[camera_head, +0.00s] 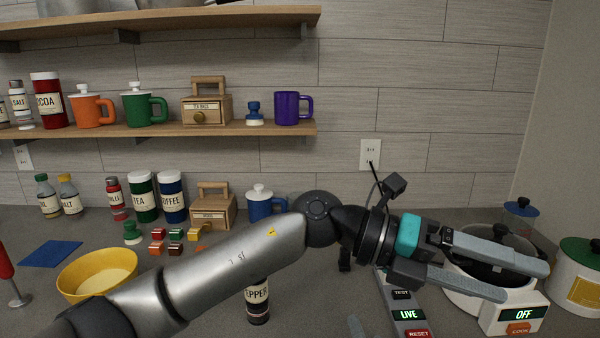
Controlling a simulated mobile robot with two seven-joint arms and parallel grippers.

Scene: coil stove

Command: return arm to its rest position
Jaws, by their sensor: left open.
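My left arm (235,258) comes in from the lower left and stretches across the counter to the right. My left gripper (525,279) is open, its two grey fingers spread apart with nothing seen between them. The fingers lie in front of a white cooker (465,292) with a dark round top and hide part of it in this view. I cannot tell whether they touch it.
A pepper jar (258,303) stands just beside my forearm. A yellow bowl (98,270) is at the left. A panel with LIVE and RESET labels (405,315) lies below the gripper. A white pot with a green lid (578,280) is at the right edge. Shelves (220,128) hold mugs.

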